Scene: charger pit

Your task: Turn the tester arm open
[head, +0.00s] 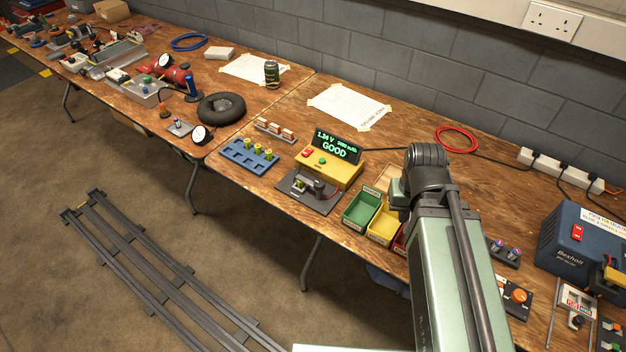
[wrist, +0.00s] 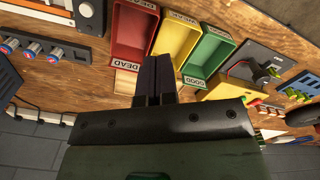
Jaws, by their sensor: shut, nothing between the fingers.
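The yellow tester (head: 335,173) stands on the bench with its lit display (head: 338,147) reading GOOD and 1.34 V. In front of it is a dark plate (head: 318,205) carrying a cell (head: 299,185) and a dark upright part with a red wire, which looks like the tester arm (head: 319,187). In the wrist view the plate (wrist: 243,52) and the cell lie at the right; the arm's exact angle is hard to tell. My gripper (wrist: 158,62) is shut and empty, over the DEAD and WEAK bins, apart from the tester. It is hidden in the head view.
Beside the tester stand a green bin (head: 361,209), a yellow bin (head: 384,225) and a red bin (wrist: 133,35). A blue rack (head: 248,155) with several cells is left of the tester. A blue machine (head: 580,245) stands at the right. A red cable coil (head: 456,139) lies behind.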

